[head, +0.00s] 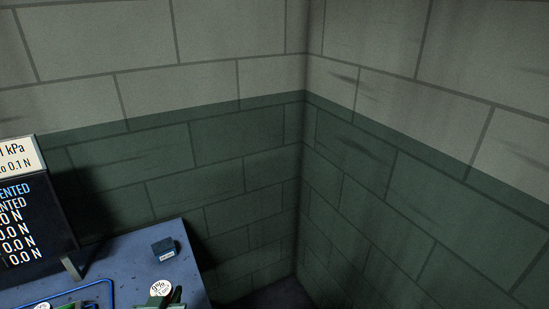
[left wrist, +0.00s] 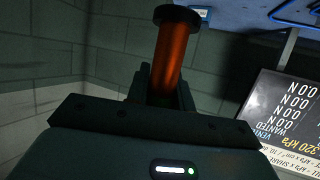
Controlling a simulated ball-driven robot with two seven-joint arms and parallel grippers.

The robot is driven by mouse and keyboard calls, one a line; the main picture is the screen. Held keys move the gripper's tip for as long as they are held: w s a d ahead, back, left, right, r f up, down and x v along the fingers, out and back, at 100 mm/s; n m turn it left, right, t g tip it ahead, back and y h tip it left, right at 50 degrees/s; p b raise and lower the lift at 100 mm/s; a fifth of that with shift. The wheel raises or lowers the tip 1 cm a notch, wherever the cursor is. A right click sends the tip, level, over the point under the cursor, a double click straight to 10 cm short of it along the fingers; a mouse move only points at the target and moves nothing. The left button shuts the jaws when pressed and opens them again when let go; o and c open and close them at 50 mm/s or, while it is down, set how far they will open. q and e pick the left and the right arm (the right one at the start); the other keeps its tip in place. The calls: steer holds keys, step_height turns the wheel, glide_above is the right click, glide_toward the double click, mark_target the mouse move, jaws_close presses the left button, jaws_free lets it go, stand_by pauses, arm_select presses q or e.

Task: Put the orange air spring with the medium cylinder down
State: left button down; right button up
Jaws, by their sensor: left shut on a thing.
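The orange air spring (left wrist: 170,65) shows in the left wrist view as an orange cylinder with a wide black end cap. My left gripper (left wrist: 162,88) is shut on it, with the cylinder between the two fingers and its capped end pointing away from the gripper. The lower end of the air spring is hidden by the gripper body. From this one view I cannot compare its cylinder with others. I cannot make out the air spring or a gripper in the head view. My right gripper is not in view.
A blue bench (head: 130,265) stands at the lower left, with a small dark box (head: 163,249), a round white gauge (head: 160,289) and blue tubing (head: 108,284). A dark lettered board (head: 32,220) stands at its left. Block walls meet in a corner behind.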

arm_select(q)
steer(key=d+r+m+h+b, duration=0.1)
steer(key=d+r, duration=0.1)
steer(key=r, duration=0.4)
steer(key=d+r+m+h+b, duration=0.1)
steer(key=d+r+b, duration=0.1)
steer(key=r, duration=0.4)
steer(key=shift+w+d+r, duration=0.35)
steer(key=shift+d, duration=0.5)
steer(key=shift+f, duration=0.1)
